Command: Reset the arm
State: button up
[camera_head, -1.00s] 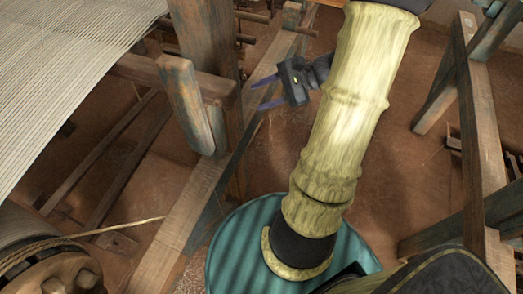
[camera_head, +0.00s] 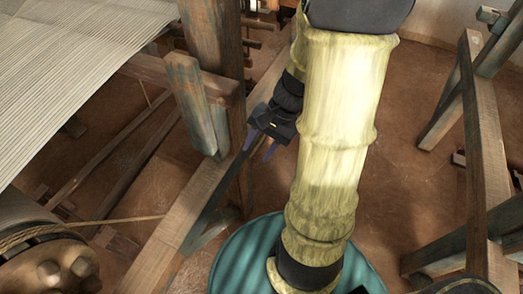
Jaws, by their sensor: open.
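My gripper (camera_head: 258,147) is in the middle of the picture, left of my pale yellow arm. Its two dark purple fingers are spread apart, point downward and hold nothing. It hangs in front of the loom's wooden beam (camera_head: 180,228), close to the upright post in the picture. I cannot tell whether it touches the wood. My arm rises from my base and bends over near the top of the picture. Part of the wrist is hidden behind the arm.
The white warp sheet (camera_head: 75,65) fills the upper left. A wooden post (camera_head: 212,65) stands left of my gripper. A roller with rope (camera_head: 45,255) sits at lower left. Another wooden frame (camera_head: 478,150) stands at right. Bare brown floor (camera_head: 405,190) lies between my arm and that frame.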

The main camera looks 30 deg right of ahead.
dwell(0.6)
jog(key=a+r+n+t+h+p, duration=0.1)
jog(key=a+r+n+h+p, duration=0.1)
jog(key=r+n+p, duration=0.3)
jog(key=a+r+n+t+h+p, duration=0.2)
jog(key=a+r+n+h+p, duration=0.1)
jog(key=r, duration=0.4)
jog(key=shift+n+h+p, duration=0.5)
jog(key=shift+n+p, duration=0.4)
jog(key=shift+p, duration=0.3)
jog(key=shift+w+f, duration=0.1)
jog(key=shift+f, duration=0.1)
jog(key=shift+c, duration=0.5)
